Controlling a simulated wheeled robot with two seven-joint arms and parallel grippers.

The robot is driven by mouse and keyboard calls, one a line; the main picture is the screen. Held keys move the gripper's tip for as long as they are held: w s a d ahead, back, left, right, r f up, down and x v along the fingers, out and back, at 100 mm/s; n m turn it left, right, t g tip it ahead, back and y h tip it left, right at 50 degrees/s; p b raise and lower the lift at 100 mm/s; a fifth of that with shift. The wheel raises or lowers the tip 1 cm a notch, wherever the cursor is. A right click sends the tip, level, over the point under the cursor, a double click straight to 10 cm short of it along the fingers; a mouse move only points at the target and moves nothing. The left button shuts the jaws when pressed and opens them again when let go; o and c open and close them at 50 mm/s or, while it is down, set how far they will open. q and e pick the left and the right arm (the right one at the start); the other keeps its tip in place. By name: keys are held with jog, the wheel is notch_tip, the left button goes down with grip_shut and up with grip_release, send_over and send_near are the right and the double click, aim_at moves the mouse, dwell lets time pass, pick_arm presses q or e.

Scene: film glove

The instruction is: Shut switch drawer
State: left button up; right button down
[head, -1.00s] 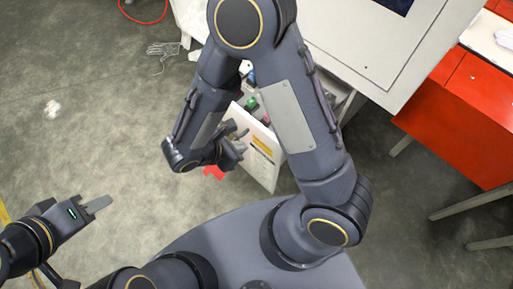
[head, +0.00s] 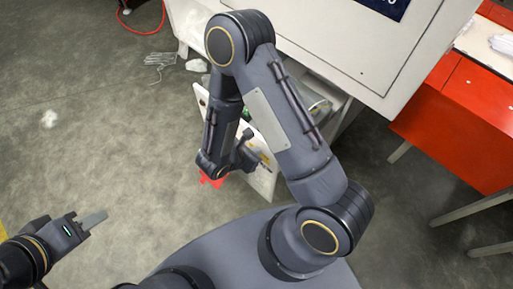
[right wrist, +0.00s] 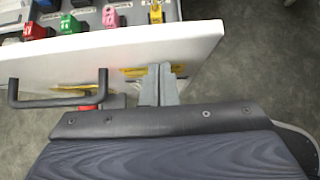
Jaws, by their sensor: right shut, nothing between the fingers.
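The switch drawer stands out from the white cabinet. Its white front (right wrist: 60,65) fills much of the right wrist view, with a black bar handle (right wrist: 60,103) at left. Behind its top edge are red, green, pink and yellow switches (right wrist: 110,15) with labels. My right gripper (right wrist: 165,72) is shut and empty, its tips at the front's outer face, right of the handle, over a yellow label; contact is not certain. In the head view my right arm covers much of the drawer (head: 262,183). My left gripper (head: 95,218) is at lower left, away from the drawer, seen edge-on.
The white cabinet top (head: 340,40) lies above the drawer. A red workbench (head: 455,110) with pale legs stands at right. A red cable (head: 140,28) and a glove outline (head: 160,60) are on the floor at upper left. The left floor is mostly clear.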

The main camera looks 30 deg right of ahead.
jog(key=shift+w+d, duration=0.15)
jog(key=shift+d, duration=0.35)
jog(key=w+d+b, duration=0.1)
jog(key=w+d, duration=0.3)
jog(key=d, duration=0.7)
jog(key=w+d+b, duration=0.2)
jog(key=w+d, duration=0.2)
jog(key=d, duration=0.7)
jog(key=w+d+b, duration=0.2)
jog(key=w+d, duration=0.2)
jog(key=d, duration=0.8)
jog(key=shift+w, duration=0.2)
